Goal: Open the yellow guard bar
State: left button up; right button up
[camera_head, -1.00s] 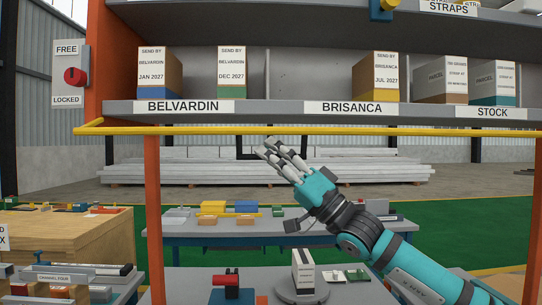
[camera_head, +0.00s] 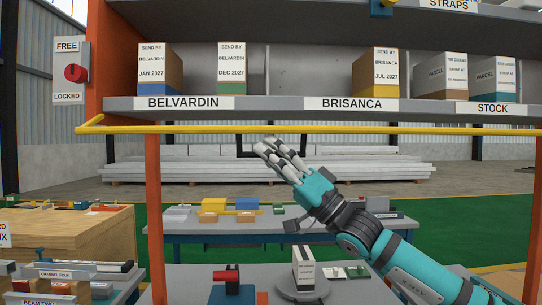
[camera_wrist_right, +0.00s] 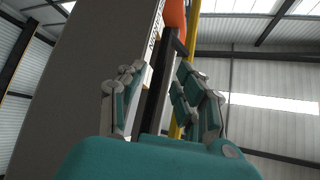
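The yellow guard bar (camera_head: 430,130) runs level across the front of the shelf, just below the label edge. It bends at its left end. A dark U-shaped handle (camera_head: 239,147) hangs from it near the middle. My right gripper (camera_head: 268,147) is at this handle, below the bar, with its fingers extended. In the right wrist view the fingers (camera_wrist_right: 160,100) are spread on both sides of the dark handle (camera_wrist_right: 158,88), with the yellow bar (camera_wrist_right: 193,25) to the right. Whether they touch the handle is unclear. My left gripper is not in view.
A switch panel (camera_head: 70,92) marked FREE and LOCKED, with a red knob (camera_head: 75,73), is on the left post. Boxes stand on the shelf (camera_head: 290,105) behind the bar. A grey table (camera_head: 270,272) with small items is below my right arm.

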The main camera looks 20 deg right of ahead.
jog(key=shift+d, duration=0.15)
jog(key=v, duration=1.2)
